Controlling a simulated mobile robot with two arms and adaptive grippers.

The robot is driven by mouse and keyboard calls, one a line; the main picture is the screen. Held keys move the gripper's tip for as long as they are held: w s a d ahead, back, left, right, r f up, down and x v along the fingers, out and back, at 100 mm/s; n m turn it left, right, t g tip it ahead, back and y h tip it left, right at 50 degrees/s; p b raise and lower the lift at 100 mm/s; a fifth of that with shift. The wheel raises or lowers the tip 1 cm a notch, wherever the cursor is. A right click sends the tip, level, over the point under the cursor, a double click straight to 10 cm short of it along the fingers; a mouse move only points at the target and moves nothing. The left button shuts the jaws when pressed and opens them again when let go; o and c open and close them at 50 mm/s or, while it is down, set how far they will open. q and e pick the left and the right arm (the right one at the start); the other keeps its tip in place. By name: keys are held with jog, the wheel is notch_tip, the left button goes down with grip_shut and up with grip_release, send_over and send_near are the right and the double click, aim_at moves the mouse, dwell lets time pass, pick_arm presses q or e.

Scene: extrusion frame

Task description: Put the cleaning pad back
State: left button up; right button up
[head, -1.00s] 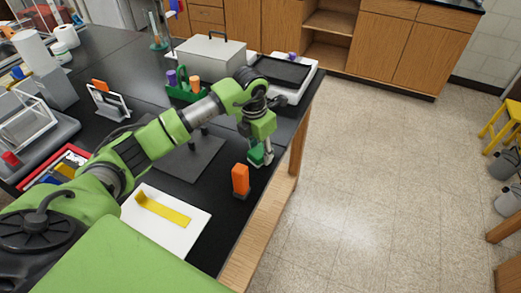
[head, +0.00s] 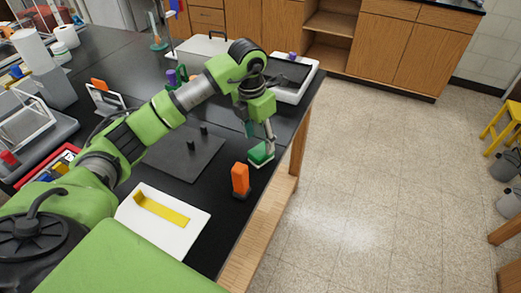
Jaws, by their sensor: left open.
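A small green pad with a pale underside (head: 261,154), which looks like the cleaning pad, lies flat near the right edge of the black table. My left gripper (head: 260,134) points down just above it, its fingers spread apart. One grey finger reaches down close to the pad's right side; I cannot tell whether it touches. The other finger is partly hidden. My right gripper is not in view.
An orange block on a dark base (head: 240,180) stands just in front of the pad. A dark plate with two black pegs (head: 178,158) lies left. A white sheet with a yellow strip (head: 185,236) is nearer. A white-rimmed tray (head: 300,92) is behind.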

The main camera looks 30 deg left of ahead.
aim_at(257, 152)
pick_arm(q)
notch_tip(257, 152, up, 6)
jog(key=shift+s+a+b, duration=0.15)
jog(key=shift+s+b, duration=0.25)
dwell(0.3)
